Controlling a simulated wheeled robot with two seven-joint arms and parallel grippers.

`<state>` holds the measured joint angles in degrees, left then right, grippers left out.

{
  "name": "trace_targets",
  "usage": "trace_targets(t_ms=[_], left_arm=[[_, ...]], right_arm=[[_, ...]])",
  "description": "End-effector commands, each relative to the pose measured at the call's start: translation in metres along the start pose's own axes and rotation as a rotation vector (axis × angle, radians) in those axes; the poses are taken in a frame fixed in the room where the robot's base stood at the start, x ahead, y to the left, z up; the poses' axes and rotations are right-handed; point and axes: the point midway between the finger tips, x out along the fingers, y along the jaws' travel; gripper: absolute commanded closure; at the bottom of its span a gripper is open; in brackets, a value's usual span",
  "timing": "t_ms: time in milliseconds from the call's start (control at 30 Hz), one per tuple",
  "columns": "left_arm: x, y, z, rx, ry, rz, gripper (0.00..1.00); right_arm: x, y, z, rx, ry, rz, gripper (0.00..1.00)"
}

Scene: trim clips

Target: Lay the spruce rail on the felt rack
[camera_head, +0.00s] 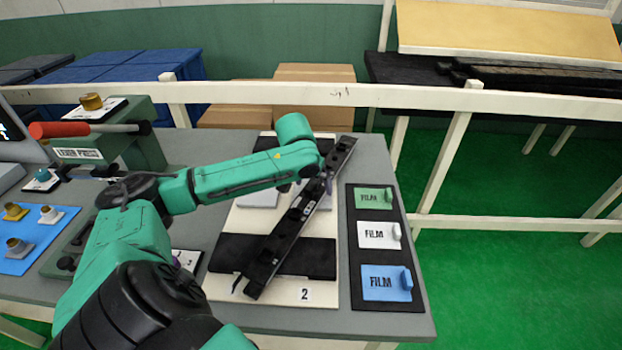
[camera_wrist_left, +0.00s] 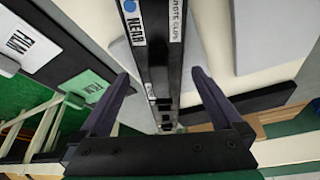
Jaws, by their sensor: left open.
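A long, near-black rail (camera_head: 296,217) with labels and small fittings lies diagonally over a cream board. It is the only rail I see there, so I take it as the spruce rail. The board, apparently the felt rack (camera_head: 314,251), has a dark bar (camera_head: 232,254) near its front and another at the back. The rail's near end crosses the front bar; I cannot tell if it touches. My left gripper (camera_head: 322,181) is at the rail's far half. In the left wrist view its open fingers (camera_wrist_left: 158,76) straddle the rail (camera_wrist_left: 160,45), with gaps on both sides. My right gripper is out of view.
A black panel with green, white and blue film blocks (camera_head: 380,282) lies right of the board. A green press (camera_head: 115,140) with a red handle and a blue mat (camera_head: 30,240) stand left. A cream railing (camera_head: 330,93) runs behind the grey table.

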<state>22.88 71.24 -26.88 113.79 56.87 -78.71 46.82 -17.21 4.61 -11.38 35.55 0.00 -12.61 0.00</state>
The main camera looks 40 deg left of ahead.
Motion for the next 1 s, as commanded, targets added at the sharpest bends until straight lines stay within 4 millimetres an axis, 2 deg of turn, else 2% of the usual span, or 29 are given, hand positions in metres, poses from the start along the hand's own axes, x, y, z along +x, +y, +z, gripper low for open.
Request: trace_targets(t_ms=[167,400,500,1000], left_arm=[[-0.036,-0.001,-0.001,0.004,0.006,-0.005,0.00],[-0.098,-0.001,-0.001,0.001,0.004,-0.004,0.00],[-0.111,0.000,0.000,0.001,0.003,-0.003,0.00],[-0.116,0.000,0.000,0.001,0.000,-0.001,0.00]], right_arm=[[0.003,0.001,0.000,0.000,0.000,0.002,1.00],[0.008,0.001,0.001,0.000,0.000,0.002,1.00],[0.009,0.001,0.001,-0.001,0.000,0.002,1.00],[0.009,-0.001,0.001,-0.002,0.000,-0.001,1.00]])
